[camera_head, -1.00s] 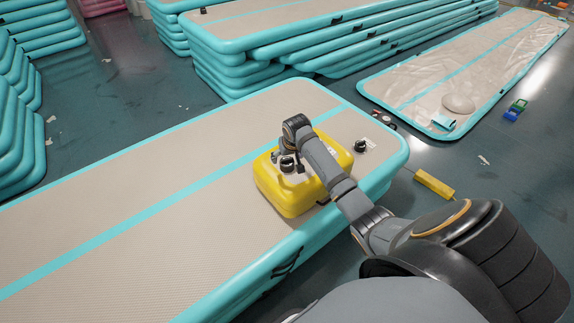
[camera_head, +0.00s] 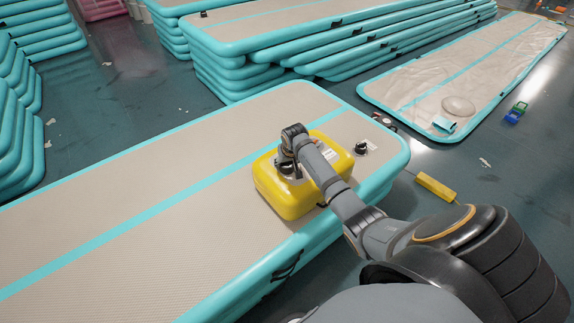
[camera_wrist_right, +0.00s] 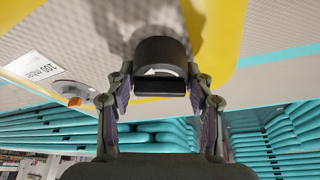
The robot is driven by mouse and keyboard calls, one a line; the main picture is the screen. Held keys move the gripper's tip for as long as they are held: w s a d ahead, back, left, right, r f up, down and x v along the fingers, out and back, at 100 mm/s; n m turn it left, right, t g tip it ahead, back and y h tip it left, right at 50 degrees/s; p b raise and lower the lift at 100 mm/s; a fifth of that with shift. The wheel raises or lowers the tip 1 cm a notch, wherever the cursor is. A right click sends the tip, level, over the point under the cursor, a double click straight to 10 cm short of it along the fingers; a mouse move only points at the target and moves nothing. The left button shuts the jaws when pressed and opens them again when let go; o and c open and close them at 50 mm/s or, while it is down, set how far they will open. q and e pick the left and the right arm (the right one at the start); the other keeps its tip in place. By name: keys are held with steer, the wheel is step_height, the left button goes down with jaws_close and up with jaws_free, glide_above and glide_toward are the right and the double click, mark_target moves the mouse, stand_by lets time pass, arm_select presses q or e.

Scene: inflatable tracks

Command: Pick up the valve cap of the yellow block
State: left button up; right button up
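The yellow block (camera_head: 268,190) lies on the beige mat with turquoise edges (camera_head: 150,215). My right gripper (camera_head: 285,160) is over its top and mostly hides the valve cap. In the right wrist view the black valve cap (camera_wrist_right: 160,50) stands between the two fingers of my right gripper (camera_wrist_right: 160,75). The fingers are spread to either side of the cap, with their tips very near its sides. I cannot tell whether they touch it. The yellow block also shows in the right wrist view (camera_wrist_right: 213,20). My left gripper is not in view.
A black valve (camera_head: 361,147) sits on the mat right of the block. A yellow bar (camera_head: 435,186) and a green and blue item (camera_head: 516,112) lie on the floor. Stacked turquoise mats (camera_head: 260,75) stand behind, and another long mat (camera_head: 470,85) lies at the right.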

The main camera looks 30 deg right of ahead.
steer(key=shift+c, duration=1.2)
steer(key=shift+r, duration=0.1)
steer(key=shift+r, duration=0.2)
step_height(320, 180, up, 3)
steer(key=shift+f+p, duration=0.15)
steer(key=shift+p, duration=0.4)
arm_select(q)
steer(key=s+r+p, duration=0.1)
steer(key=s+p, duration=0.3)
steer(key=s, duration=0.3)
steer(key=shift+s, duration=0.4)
arm_select(e)
steer(key=s+d+r, duration=0.9)
steer(key=s, duration=0.1)
steer(key=shift+s+r, duration=0.4)
